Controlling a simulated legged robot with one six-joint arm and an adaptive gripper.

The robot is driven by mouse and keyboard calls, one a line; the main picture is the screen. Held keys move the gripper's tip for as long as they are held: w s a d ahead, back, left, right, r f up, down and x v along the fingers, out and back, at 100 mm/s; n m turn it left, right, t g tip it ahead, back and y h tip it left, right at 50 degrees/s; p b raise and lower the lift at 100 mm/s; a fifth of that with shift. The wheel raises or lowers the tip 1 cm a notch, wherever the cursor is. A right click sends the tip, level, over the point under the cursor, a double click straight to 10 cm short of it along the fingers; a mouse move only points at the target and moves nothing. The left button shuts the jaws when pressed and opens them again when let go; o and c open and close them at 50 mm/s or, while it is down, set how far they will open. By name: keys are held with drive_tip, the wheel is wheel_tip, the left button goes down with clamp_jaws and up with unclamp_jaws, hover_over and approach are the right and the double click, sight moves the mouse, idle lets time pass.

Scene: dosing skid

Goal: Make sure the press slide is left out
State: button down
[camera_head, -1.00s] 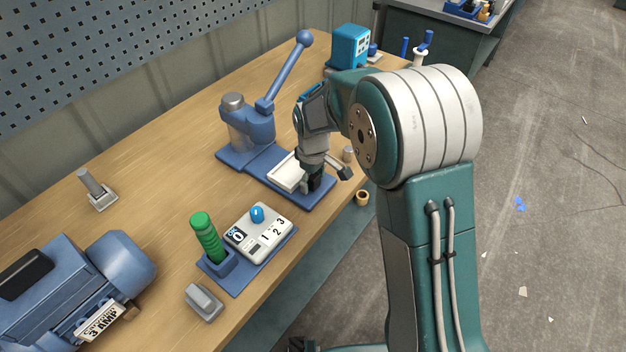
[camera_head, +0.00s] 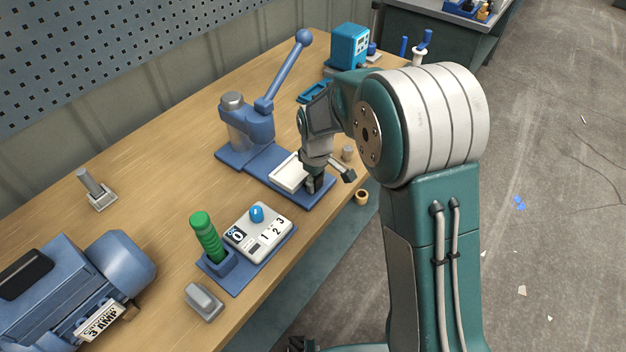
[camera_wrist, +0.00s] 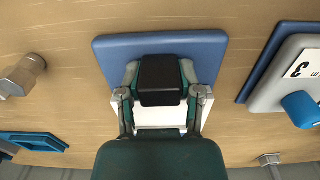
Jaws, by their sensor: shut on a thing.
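The press slide (camera_head: 290,173) is a white, shallow tray-like piece on the blue base plate (camera_head: 318,200) of the blue press (camera_head: 245,125). It sits in front of the press column, on the part of the plate that extends towards the bench's front edge. My gripper (camera_head: 314,185) points down at the slide's front end and is shut there.
A selector box (camera_head: 258,232) with a blue knob and a green handle (camera_head: 207,238) stand left of the plate. A motor (camera_head: 75,285) fills the bench's near left. Bare wood lies left of the press.

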drive_tip(key=shift+s+d+f, duration=0.1)
drive_tip(key=shift+s+d, duration=0.05)
drive_tip(key=shift+c, duration=1.4)
unclamp_jaws()
drive_tip(key=shift+d, duration=0.1)
wheel_tip(320, 180, up, 12)
drive_tip(key=s+d+r+m+t, duration=0.3)
drive_tip(key=s+d+r+m, duration=0.2)
drive_tip(key=s+d+r, duration=0.5)
drive_tip(key=s+d+m+t, duration=0.2)
drive_tip(key=s+m, duration=0.3)
drive_tip(key=s, duration=0.9)
drive_tip(key=shift+s+d+f+t, duration=0.3)
drive_tip(key=shift+s+d, duration=0.1)
drive_tip(key=shift+d, duration=0.3)
